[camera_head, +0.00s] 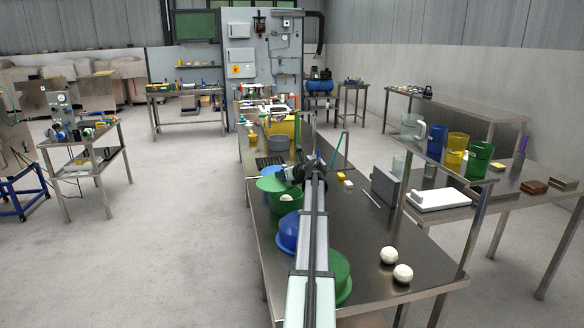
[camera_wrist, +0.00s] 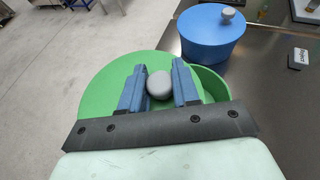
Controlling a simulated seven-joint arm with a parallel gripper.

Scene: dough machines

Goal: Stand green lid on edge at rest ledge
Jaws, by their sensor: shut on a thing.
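The green lid (camera_head: 271,184) is in my gripper (camera_head: 284,178), held above and to the left of an open green pot (camera_head: 290,207). In the wrist view the round green lid (camera_wrist: 108,82) fills the middle, and my gripper (camera_wrist: 158,82) has its two blue fingers shut on the lid's grey knob (camera_wrist: 159,86). The lid looks roughly flat and covers part of the green pot (camera_wrist: 215,84) below. A whitish dough ball (camera_head: 287,198) shows in the pot. I cannot tell surely which part is the rest ledge; a grey upright slab (camera_head: 385,186) stands on the table's right side.
A lidded blue pot (camera_wrist: 210,38) stands just beyond the green pot. Another blue pot (camera_head: 288,232) and a green vessel (camera_head: 341,272) stand nearer, partly behind my arm. Two dough balls (camera_head: 389,255) lie at the right front. The steel table (camera_head: 375,232) is clear around its middle right.

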